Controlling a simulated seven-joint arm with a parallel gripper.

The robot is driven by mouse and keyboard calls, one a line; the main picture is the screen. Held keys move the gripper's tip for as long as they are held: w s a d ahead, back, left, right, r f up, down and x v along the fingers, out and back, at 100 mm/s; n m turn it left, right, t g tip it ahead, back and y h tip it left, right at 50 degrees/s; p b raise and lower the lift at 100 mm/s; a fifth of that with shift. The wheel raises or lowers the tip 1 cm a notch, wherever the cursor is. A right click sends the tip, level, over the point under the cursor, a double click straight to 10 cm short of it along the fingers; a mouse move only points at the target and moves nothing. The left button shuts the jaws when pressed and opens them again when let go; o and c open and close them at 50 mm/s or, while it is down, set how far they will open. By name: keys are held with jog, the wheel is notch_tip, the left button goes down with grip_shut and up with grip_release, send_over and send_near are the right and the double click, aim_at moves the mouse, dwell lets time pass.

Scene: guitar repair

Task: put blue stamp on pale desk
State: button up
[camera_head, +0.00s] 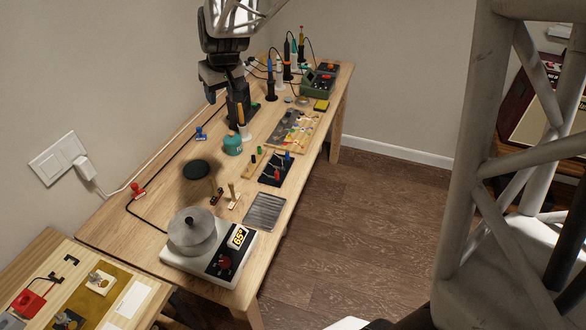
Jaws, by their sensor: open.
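A small blue stamp-like piece (200,134) stands on the pale wooden desk (160,225), near its wall side. I take it for the blue stamp, but it is small in this view. My gripper (223,104) hangs over the far half of the desk, pointing down, above and to the right of the blue piece in the picture. Its dark fingers are apart and I see nothing held between them. The arm and fingers hide part of the desk behind them.
A hot plate with a metal pot (191,232) stands at the near end. A red piece (137,190), dark round pad (195,169), teal bottle (232,145) and parts tray (293,130) are on the desk. Soldering tools (270,80) crowd the far end.

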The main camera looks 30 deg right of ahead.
jog(key=s+d+r+m, duration=0.1)
jog(key=s, duration=1.6)
jog(key=s+d+m+h, duration=0.1)
jog(key=s+d, duration=0.1)
jog(key=s, duration=1.6)
jog(key=shift+s+d+r+m+g, duration=0.15)
jog(key=shift+d+r+m+g, duration=0.15)
jog(key=shift+r+m+g, duration=0.1)
